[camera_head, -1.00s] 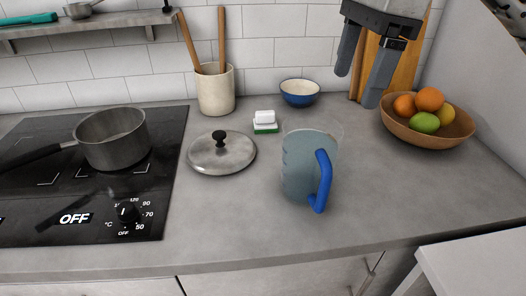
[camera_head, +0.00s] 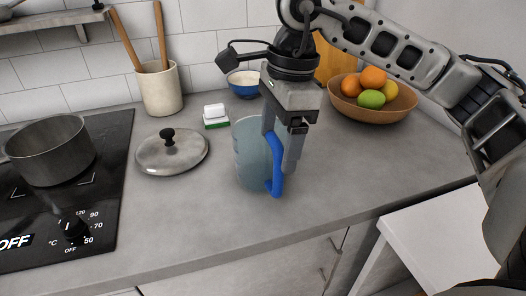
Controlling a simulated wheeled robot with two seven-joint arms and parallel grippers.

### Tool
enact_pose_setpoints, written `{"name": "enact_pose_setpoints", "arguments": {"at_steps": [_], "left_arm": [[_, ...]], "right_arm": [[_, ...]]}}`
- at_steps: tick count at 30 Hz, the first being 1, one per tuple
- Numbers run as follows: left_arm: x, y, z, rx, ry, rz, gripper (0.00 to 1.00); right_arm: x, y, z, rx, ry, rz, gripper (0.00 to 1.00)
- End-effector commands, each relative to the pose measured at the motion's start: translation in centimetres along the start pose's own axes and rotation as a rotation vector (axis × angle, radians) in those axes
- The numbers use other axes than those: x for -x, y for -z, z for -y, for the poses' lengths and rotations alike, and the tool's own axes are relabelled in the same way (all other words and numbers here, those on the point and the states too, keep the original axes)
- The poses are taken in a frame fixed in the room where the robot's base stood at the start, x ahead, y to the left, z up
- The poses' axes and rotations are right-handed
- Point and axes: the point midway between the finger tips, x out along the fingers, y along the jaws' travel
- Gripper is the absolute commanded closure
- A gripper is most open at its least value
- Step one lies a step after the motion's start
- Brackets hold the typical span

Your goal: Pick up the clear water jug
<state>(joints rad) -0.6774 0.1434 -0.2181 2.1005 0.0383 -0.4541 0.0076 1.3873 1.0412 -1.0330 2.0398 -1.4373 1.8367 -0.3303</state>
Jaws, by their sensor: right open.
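The clear water jug (camera_head: 252,158) stands upright on the grey counter, with its blue handle (camera_head: 275,165) facing front right. My right gripper (camera_head: 279,160) points down at the jug's handle side, its fingers on either side of the upper handle. The fingers are apart. Part of the jug's rim and the top of the handle are hidden behind the gripper. My left gripper is not in view.
A pot lid (camera_head: 172,153) lies left of the jug, with a sponge (camera_head: 215,117) behind it. A blue bowl (camera_head: 243,84) and a utensil crock (camera_head: 160,90) stand at the back. A fruit bowl (camera_head: 375,108) is at right. A pot (camera_head: 50,150) sits on the cooktop at left.

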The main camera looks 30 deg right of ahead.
Motion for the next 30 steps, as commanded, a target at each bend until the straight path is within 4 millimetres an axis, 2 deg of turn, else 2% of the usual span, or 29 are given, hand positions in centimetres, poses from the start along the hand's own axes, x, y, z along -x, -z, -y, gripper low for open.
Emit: {"name": "enact_pose_setpoints", "arguments": {"at_steps": [4, 10, 11, 19, 30], "left_arm": [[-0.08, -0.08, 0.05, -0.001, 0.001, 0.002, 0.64], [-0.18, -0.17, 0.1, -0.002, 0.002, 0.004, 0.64], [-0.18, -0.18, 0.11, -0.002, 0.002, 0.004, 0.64], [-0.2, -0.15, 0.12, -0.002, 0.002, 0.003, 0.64], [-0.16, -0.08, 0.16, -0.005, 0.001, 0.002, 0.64]], "right_arm": [[-1.25, 0.01, -0.02, 0.001, -0.001, 0.0, 0.21], [-1.34, -0.01, 0.0, 0.001, 0.0, 0.0, 0.21], [-1.33, -0.01, 0.0, 0.001, 0.0, 0.0, 0.24], [-1.3, -0.01, 0.0, 0.001, 0.001, 0.0, 0.99], [-0.97, -0.1, 0.12, 0.001, 0.009, 0.005, 1.0]]}}
